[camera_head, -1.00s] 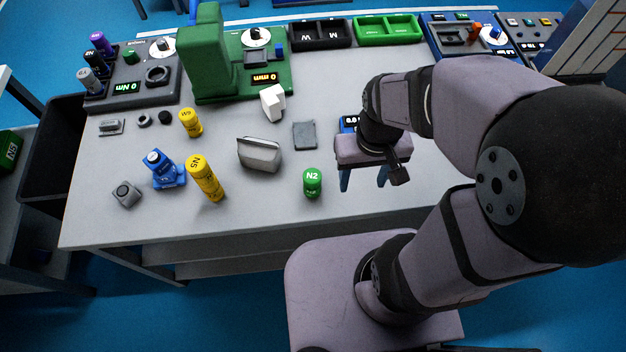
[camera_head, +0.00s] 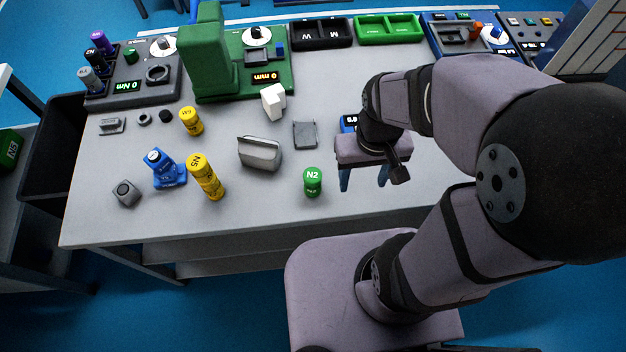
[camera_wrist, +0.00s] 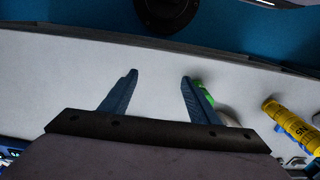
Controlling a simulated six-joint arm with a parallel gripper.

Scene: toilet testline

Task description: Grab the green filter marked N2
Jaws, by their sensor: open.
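The green filter marked N2 (camera_head: 312,183) stands upright on the grey table (camera_head: 370,220), toward its front edge. My gripper (camera_head: 364,180) is to the right of the filter in the head view, apart from it, with its blue fingers pointing down. In the wrist view my gripper (camera_wrist: 159,75) is open, with only bare table between the fingertips. A green part of the filter (camera_wrist: 205,92) shows just behind the right finger, which hides much of it.
A yellow cylinder (camera_head: 206,177), a blue part (camera_head: 163,168) and a grey block (camera_head: 260,153) stand left of the filter. A flat grey plate (camera_head: 305,135) lies behind it. A green press (camera_head: 208,55) stands at the back. The table in front of the filter is clear.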

